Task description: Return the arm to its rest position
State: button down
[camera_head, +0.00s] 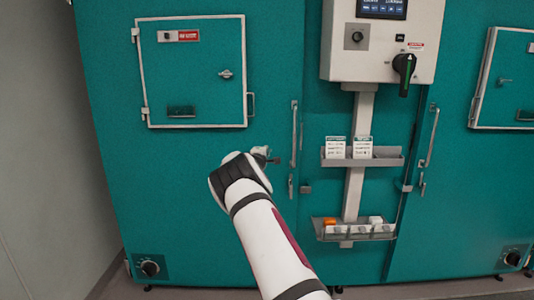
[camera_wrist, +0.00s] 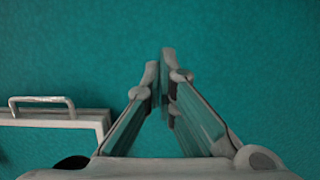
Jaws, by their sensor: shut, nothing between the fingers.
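My arm reaches up from the bottom of the head view toward a teal chamber door (camera_head: 190,190). My gripper (camera_head: 270,155) shows small beyond the wrist, in front of that door and left of its long vertical handle (camera_head: 294,135). In the wrist view my gripper (camera_wrist: 160,60) has its two fingertips together, with nothing between them. Plain teal surface fills the view behind the fingers. I cannot tell how far the fingertips are from that surface.
A small framed hatch (camera_head: 200,85) is at upper left. A grey control box (camera_head: 380,40) sits on a post with two shelves, the upper shelf (camera_head: 390,161) holding labelled cards. A pale frame corner with a handle (camera_wrist: 42,100) shows left in the wrist view. A grey wall (camera_head: 40,130) stands far left.

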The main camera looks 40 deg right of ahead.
jog(key=s+d+p+v, duration=0.1)
jog(key=p+v, duration=0.1)
jog(key=v, duration=0.4)
jog(key=shift+a, duration=0.2)
jog(key=shift+s, duration=0.15)
